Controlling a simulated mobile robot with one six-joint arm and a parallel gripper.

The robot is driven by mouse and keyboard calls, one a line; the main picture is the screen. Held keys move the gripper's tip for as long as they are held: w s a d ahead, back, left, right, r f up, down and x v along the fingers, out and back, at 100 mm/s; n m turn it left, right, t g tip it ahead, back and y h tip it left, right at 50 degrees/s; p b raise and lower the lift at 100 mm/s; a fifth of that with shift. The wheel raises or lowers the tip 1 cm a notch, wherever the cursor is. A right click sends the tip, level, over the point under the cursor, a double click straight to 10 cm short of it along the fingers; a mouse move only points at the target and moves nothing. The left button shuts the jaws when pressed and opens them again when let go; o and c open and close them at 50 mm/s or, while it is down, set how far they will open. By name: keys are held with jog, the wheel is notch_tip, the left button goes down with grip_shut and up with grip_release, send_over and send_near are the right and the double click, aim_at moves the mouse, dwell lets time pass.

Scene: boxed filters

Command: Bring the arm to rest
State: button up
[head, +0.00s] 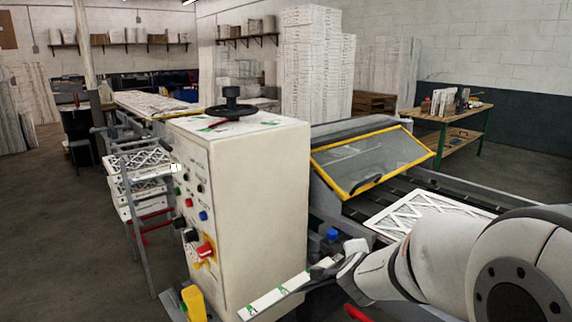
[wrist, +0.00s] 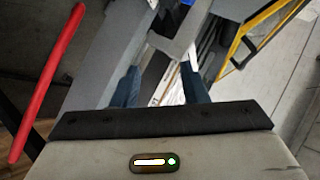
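My arm (head: 440,262) reaches in from the lower right of the head view, in front of the conveyor. Its far end is beside the lower right of the white control cabinet (head: 250,190); the fingers cannot be made out clearly there. In the wrist view my gripper (wrist: 160,84) shows two dark blue fingers standing apart. Grey machine parts and a pale strip show in the gap between them, and I see nothing held.
A yellow-framed clear guard (head: 370,160) covers the conveyor, with a white filter (head: 425,212) lying on it. A red bar (wrist: 48,80) is left of the fingers in the wrist view. Stacked filters (head: 140,180) stand left of the cabinet. Open floor (head: 60,240) lies further left.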

jog(key=s+a+n+g+y, duration=0.35)
jog(key=s+a+n, duration=0.25)
jog(key=s+n, duration=0.3)
jog(key=s+d+n+g, duration=0.2)
jog(key=s+n, duration=0.2)
jog(key=s, duration=0.4)
jog(key=s+d+n+g, duration=0.1)
jog(key=s+n+g, duration=0.2)
jog(key=s, duration=0.5)
jog(key=shift+d+f+n+h, duration=0.35)
jog(key=shift+d+n, duration=0.05)
jog(key=shift+n, duration=0.2)
jog(key=shift+c, duration=0.4)
